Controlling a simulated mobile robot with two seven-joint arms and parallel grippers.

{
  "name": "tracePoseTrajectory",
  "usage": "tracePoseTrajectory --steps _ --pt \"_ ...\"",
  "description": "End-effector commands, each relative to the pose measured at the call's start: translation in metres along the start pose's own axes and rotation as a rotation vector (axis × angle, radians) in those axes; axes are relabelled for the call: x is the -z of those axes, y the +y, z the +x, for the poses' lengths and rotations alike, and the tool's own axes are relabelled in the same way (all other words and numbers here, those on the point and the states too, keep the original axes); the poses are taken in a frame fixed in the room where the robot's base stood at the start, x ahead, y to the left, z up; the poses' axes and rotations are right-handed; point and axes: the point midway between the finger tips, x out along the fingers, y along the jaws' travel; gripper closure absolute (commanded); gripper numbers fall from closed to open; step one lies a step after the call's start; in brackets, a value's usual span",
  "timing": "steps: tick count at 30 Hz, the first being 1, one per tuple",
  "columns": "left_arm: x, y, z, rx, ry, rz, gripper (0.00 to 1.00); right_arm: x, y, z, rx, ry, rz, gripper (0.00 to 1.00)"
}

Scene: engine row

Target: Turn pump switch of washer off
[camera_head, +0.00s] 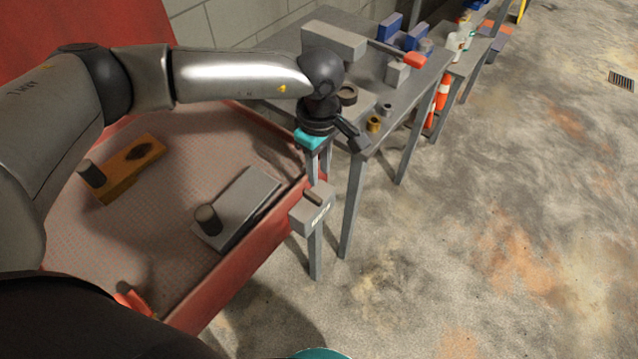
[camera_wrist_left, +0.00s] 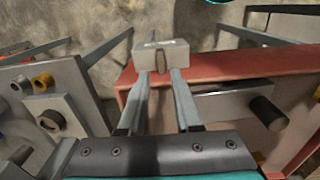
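The washer is a red tub (camera_head: 235,282) with its red lid (camera_head: 75,38) raised. My left gripper (camera_head: 318,178) points down just above the box. In the left wrist view the two fingers (camera_wrist_left: 160,76) are apart, and the switch box (camera_wrist_left: 173,52) is just beyond the tips, its lever between them in line. Whether they touch it cannot be told. My right gripper is not in view.
In the tub lie a grey block (camera_head: 243,205) and an orange-brown block (camera_head: 128,168), each with a dark cylinder. A grey table (camera_head: 420,85) with tools stands close behind the switch. The concrete floor (camera_head: 450,230) to the right is clear.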

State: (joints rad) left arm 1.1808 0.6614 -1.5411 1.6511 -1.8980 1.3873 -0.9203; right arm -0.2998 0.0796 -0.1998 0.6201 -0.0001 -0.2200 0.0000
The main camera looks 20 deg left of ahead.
Motion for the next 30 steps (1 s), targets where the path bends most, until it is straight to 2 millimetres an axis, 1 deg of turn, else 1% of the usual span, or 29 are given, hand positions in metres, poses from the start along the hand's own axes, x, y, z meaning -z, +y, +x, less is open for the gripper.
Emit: tracePoseTrajectory --steps 1,3,6,10,14,27,29,30 --pt "0.001 0.001 -0.012 -0.003 0.001 0.001 0.68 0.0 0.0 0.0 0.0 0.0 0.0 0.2" --pt "0.0 0.001 -0.025 -0.002 0.001 0.001 0.68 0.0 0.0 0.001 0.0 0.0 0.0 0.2" --pt "0.0 0.001 -0.039 -0.002 0.001 -0.001 0.68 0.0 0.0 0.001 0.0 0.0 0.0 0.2" --pt "0.0 0.0 -0.049 0.001 0.0 -0.001 0.68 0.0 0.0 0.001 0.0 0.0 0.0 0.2" --pt "0.0 0.0 -0.053 0.0 0.0 -0.001 0.68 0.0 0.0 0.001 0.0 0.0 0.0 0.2" --pt "0.0 0.0 -0.052 0.001 -0.001 0.0 0.68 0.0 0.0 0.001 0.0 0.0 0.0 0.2" --pt "-0.005 0.0 -0.051 -0.001 -0.015 0.001 0.68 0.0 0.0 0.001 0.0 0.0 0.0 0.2" --pt "-0.012 -0.001 -0.05 -0.003 -0.04 0.001 0.68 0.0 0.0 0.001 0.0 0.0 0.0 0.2"
